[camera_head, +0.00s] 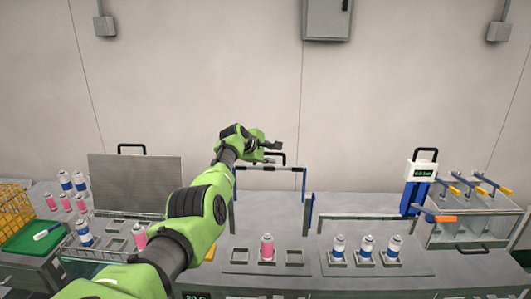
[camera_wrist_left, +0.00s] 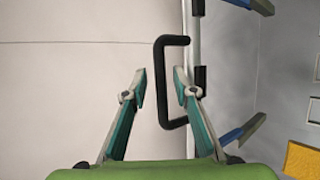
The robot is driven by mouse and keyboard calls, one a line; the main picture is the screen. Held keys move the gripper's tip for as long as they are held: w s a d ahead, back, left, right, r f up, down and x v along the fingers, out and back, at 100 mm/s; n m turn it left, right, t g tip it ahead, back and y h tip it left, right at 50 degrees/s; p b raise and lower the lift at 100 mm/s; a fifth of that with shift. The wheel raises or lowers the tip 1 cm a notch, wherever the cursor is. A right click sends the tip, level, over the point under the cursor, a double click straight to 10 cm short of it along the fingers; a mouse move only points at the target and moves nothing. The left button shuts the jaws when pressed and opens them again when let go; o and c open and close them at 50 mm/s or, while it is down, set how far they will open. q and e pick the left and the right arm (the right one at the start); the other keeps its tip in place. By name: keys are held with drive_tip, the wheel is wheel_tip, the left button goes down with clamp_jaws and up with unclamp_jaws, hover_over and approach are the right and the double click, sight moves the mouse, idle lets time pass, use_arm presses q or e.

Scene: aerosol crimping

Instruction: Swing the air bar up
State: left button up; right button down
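The air bar (camera_head: 268,169) is a thin pale bar with dark ends, between two blue upright side arms above the middle station. Its black loop handle (camera_head: 284,158) sticks up from it. In the left wrist view the handle (camera_wrist_left: 161,82) lies ahead of my left gripper, its long side between the two fingertips in the picture. My left gripper (camera_head: 273,145) is at the handle, close to it in the head view. Its fingers (camera_wrist_left: 160,82) are apart and not closed on the handle; contact cannot be told. My right gripper is not in view.
A pink can (camera_head: 267,247) stands in the middle station below the bar. Several blue-and-white cans (camera_head: 367,246) stand at right, beside a blue press (camera_head: 419,185). A grey lid panel (camera_head: 136,183) and a yellow crate (camera_head: 14,212) are at left. The wall is behind.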

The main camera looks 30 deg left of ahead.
use_arm(q)
drive_tip(key=shift+s+r, duration=0.1)
drive_tip(key=v, duration=1.1)
drive_tip(key=shift+s, duration=0.2)
idle(0.5)
